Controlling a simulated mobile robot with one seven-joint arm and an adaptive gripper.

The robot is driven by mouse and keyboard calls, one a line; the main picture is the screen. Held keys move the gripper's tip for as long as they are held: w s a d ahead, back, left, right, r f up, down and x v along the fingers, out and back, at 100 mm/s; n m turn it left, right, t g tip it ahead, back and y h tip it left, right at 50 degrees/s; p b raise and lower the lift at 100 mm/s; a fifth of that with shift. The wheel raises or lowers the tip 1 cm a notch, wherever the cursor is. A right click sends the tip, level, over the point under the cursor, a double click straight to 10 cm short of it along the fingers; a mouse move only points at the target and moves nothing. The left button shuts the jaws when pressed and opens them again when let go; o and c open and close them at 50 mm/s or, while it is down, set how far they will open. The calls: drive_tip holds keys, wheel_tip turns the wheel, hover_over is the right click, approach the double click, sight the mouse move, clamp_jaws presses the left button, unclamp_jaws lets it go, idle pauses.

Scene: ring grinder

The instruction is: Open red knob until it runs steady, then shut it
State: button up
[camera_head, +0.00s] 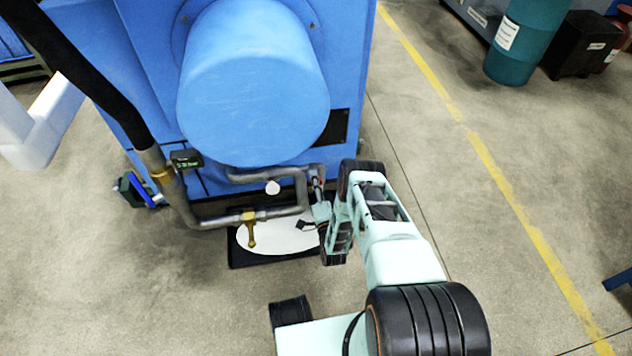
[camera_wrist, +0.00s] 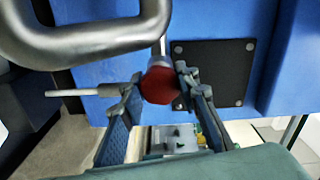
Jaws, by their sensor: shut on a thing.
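The red knob (camera_wrist: 160,84) sits on a thin metal stem below a grey pipe in the wrist view. My gripper (camera_wrist: 159,78) has one finger on each side of it and is shut on it. In the head view my gripper (camera_head: 320,207) is at the right end of the grey pipework (camera_head: 300,196), low in front of the blue machine (camera_head: 255,85). The knob is mostly hidden there by my gripper. A stream from the pipe cannot be made out.
A black tray (camera_head: 240,262) with a white patch (camera_head: 283,238) lies under the pipework. A brass valve (camera_head: 251,232) hangs from the pipe above it. A black hose (camera_head: 90,75) runs down at the left. A teal drum (camera_head: 515,45) stands far right; the floor between is clear.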

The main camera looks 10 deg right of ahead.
drive_tip(key=n, duration=0.4)
drive_tip(key=shift+n, duration=0.4)
drive_tip(key=n, duration=0.4)
drive_tip(key=shift+d, duration=0.1)
drive_tip(key=o, duration=0.9)
wheel_tip(320, 180, up, 10)
drive_tip(key=shift+r, duration=0.1)
idle(0.7)
